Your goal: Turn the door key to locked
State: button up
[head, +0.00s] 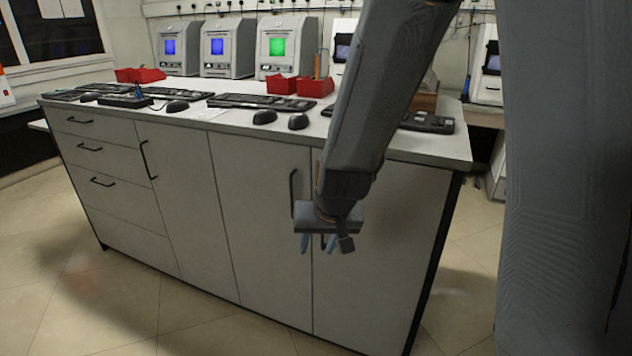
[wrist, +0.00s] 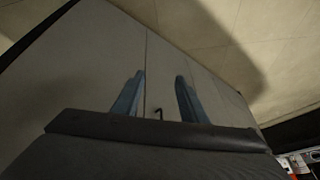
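No door key can be made out in either view. Grey cabinet doors (head: 262,220) with dark bar handles form the front of the counter. My gripper (head: 318,243) hangs in front of the rightmost doors, beside a dark handle (head: 293,190) that my arm partly hides. In the wrist view, the two blue fingers (wrist: 157,97) stand apart with a pale door surface (wrist: 85,75) beyond them. A small dark hooked piece (wrist: 158,112) shows between the fingers; I cannot tell whether it is a handle end or a key. My gripper is open and looks empty.
The counter top (head: 215,99) bears keyboards, computer mice and red trays (head: 299,86). Grey machines with lit screens (head: 228,50) stand behind it. Drawers (head: 100,165) are at the left end. The tiled floor (head: 60,270) in front is clear.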

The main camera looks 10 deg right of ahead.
jog(key=w+a+m+t+h, duration=0.1)
jog(key=w+m+t+h, duration=0.4)
jog(key=w, duration=0.9)
jog(key=w+d+r+t+h+p, duration=0.2)
jog(key=w+d+r+t+h, duration=0.1)
jog(key=w+d+h, duration=0.3)
jog(key=shift+w+d+r+m+t+p, duration=0.25)
jog(key=shift+d+r+m+t+p, duration=0.15)
jog(key=shift+t, duration=0.4)
grip_shut()
